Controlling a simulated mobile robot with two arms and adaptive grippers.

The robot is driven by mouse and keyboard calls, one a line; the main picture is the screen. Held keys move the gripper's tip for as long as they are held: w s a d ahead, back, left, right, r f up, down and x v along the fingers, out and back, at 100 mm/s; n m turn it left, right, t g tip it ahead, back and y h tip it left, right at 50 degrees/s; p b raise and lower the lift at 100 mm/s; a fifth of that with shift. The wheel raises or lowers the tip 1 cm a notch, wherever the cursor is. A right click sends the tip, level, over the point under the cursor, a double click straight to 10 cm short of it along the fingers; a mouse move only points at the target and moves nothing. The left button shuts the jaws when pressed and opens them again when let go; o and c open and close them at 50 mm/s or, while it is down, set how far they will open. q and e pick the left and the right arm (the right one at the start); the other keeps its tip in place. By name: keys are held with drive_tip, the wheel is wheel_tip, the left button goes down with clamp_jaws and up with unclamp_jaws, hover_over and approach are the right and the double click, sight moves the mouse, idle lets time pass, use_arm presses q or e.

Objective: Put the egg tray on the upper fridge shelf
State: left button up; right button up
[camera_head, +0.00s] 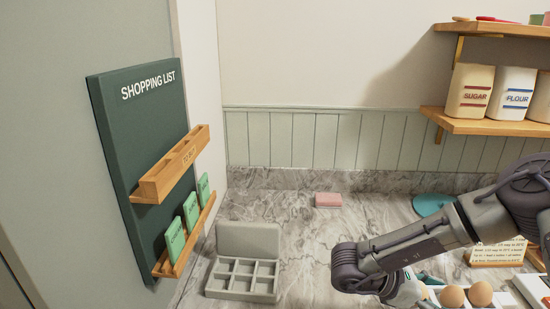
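Two brown eggs (466,295) sit at the bottom edge of the picture, right of centre. A grey open case (246,240) with several empty compartments stands on the counter at left. No fridge shelf and no left gripper show.
A marble counter (310,255) has free room in the middle. A pink sponge (328,200) and a teal disc (432,204) lie toward the back. A recipe card (496,254) stands at right. Wooden shelves with canisters (470,90) and a shopping-list board (140,130) are on the walls.

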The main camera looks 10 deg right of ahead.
drive_tip(key=a+n+t+y, duration=0.2)
drive_tip(key=a+n+t, duration=0.8)
drive_tip(key=a, duration=1)
drive_tip(key=shift+f+n+t+y, duration=0.3)
drive_tip(key=shift+t+y, duration=0.1)
drive_tip(key=shift+t, duration=0.4)
drive_tip(key=shift+w, duration=0.2)
